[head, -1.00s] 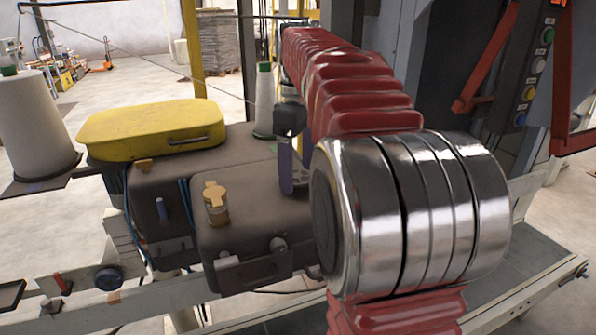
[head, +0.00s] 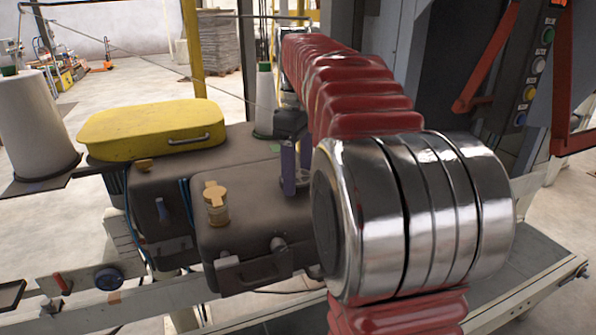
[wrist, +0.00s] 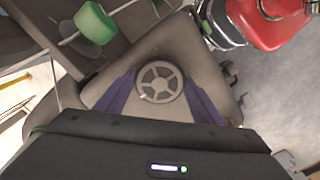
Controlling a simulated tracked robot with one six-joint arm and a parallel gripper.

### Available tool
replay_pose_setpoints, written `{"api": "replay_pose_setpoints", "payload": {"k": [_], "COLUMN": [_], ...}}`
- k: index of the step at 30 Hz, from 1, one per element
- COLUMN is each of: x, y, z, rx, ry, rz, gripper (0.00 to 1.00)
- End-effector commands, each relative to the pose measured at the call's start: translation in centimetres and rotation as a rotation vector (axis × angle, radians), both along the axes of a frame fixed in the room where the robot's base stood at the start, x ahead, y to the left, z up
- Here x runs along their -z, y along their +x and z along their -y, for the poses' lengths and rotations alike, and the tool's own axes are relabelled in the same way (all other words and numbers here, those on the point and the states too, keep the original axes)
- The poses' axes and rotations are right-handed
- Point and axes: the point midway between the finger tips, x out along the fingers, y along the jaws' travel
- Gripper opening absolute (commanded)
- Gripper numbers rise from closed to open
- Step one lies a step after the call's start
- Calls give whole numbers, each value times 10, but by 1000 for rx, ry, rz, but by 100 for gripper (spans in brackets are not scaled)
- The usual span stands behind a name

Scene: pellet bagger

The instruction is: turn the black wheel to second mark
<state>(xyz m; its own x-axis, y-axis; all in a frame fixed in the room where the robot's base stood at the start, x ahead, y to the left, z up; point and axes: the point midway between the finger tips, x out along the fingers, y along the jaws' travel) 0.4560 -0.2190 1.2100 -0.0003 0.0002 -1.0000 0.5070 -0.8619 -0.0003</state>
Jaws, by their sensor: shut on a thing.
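The wheel (wrist: 160,67), dark grey with spokes around a hub, lies on the grey-brown machine housing in the wrist view. My gripper (wrist: 160,84) reaches it with one purple-blue finger on each side, shut on its rim. In the head view my gripper (head: 296,178) points down at the housing (head: 245,215), and the wheel is hidden behind the fingers and my arm. I cannot make out any marks around the wheel.
A yellow case (head: 150,128) lies on the machine to the left. A thread cone with a green top (head: 264,100) stands close behind my gripper; it also shows in the wrist view (wrist: 94,23). A large white spool (head: 35,125) stands at far left.

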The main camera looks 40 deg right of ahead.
Motion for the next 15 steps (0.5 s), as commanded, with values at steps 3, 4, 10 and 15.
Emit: {"api": "replay_pose_setpoints", "payload": {"k": [3, 4, 10, 15], "x": [0, 0, 0, 0], "y": [0, 0, 0, 0], "z": [0, 0, 0, 0], "rx": [0, 1, 22, 77], "ry": [-1, -1, -1, -1], "rz": [1, 1, 1, 0], "gripper": [39, 39, 39, 39]}}
